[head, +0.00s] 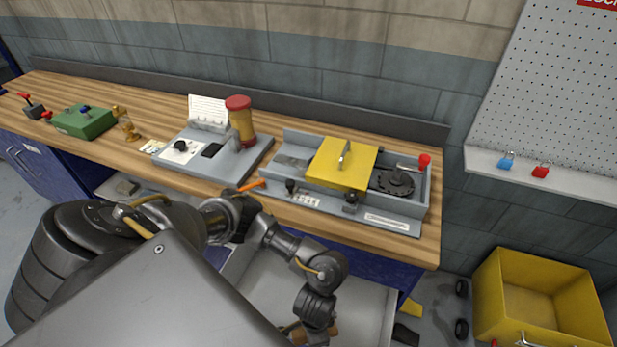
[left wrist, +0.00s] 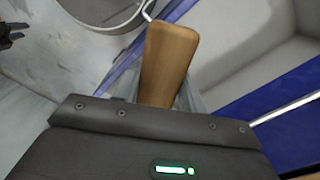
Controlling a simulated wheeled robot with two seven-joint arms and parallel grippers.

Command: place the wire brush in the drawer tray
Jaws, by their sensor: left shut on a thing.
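The wire brush shows as a flat brown wooden handle (left wrist: 170,55) in the left wrist view; its bristles are not visible. My left gripper (left wrist: 163,95) is shut on this handle. In the head view my left arm reaches down in front of the bench, and the gripper is mostly hidden at the bottom edge, with a bit of brown beside it. The drawer tray (head: 362,300) is a pale grey open drawer below the bench front, partly behind my arm. A grey tray interior (left wrist: 235,40) with blue edges also shows in the left wrist view. My right gripper is not identifiable.
The bench (head: 90,155) holds a grey fixture with a yellow cover (head: 340,165), a red-capped cylinder (head: 240,120) and a green box (head: 85,122). A yellow bin (head: 545,300) stands on the floor at right. A round grey container (left wrist: 100,12) is near the handle in the wrist view.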

